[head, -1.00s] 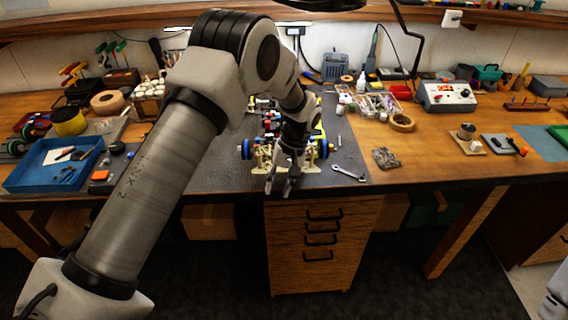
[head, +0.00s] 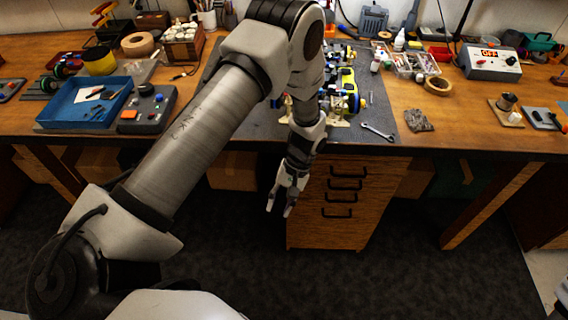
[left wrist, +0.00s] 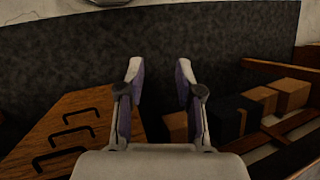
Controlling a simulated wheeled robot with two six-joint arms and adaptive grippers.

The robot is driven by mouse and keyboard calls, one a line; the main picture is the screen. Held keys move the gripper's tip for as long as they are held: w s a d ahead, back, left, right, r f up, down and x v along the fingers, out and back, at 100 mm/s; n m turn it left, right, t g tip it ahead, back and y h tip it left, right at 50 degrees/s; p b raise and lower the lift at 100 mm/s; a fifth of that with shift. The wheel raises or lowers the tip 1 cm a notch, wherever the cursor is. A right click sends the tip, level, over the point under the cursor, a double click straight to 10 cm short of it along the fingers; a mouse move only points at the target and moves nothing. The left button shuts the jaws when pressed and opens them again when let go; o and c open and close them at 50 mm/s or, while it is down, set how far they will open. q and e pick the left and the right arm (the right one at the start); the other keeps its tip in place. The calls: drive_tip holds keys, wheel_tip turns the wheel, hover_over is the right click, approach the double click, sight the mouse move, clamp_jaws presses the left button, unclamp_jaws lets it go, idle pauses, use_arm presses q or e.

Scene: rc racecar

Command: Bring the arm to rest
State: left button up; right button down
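My left gripper (head: 280,207) hangs in front of the bench's front edge, by the wooden drawer unit, with its fingers pointing down. In the left wrist view its fingers (left wrist: 158,88) are apart with nothing between them. My left arm crosses the head view from the lower left and hides part of the bench. My right gripper is not in view. The RC car (head: 347,88) stands on the dark mat, partly hidden behind my left arm.
The drawer unit (head: 345,225) with black handles is close to the gripper. A wrench (head: 378,132) lies on the mat (head: 262,128). A blue tray (head: 84,103) and a control box (head: 147,110) stand at left. Dark floor (head: 410,270) is clear below the bench.

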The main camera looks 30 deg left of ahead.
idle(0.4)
use_arm(q)
drive_tip(key=s+d+f+m+t+h+b, duration=0.1)
drive_tip(key=s+f, duration=0.3)
drive_tip(key=s, duration=0.7)
drive_tip(key=s+d+f+m+b, duration=0.1)
drive_tip(key=s+f, duration=0.3)
drive_tip(key=s, duration=0.6)
drive_tip(key=w+m+t, duration=0.1)
drive_tip(key=w+t, duration=0.1)
drive_tip(key=w+m+t, duration=0.1)
drive_tip(key=w+t, duration=0.1)
drive_tip(key=shift+w+r+t, duration=0.1)
drive_tip(key=shift+r+t, duration=0.1)
drive_tip(key=shift+t, duration=0.1)
